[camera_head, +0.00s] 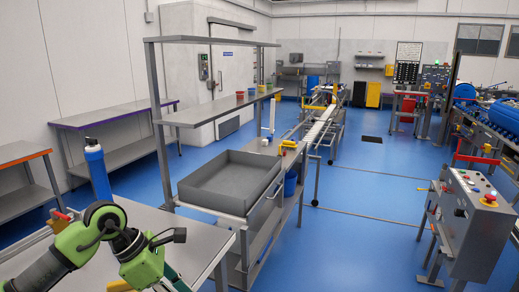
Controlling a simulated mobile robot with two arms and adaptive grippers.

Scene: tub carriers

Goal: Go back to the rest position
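The task line names no object. My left arm comes in from the lower left, with green and black parts, above or beside the grey worktable (205,238). My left gripper (168,240) shows at the end of this arm, partly covered by the arm's own green parts. I cannot make out whether its dark fingers are apart or together, and I see nothing clearly held in it. My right gripper is not in view.
A blue cylinder (97,170) stands upright close behind my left arm. A large grey tub (205,182) sits beyond the worktable, under a shelf (215,110). A control console (468,228) stands at the right. The blue floor (360,220) between is clear.

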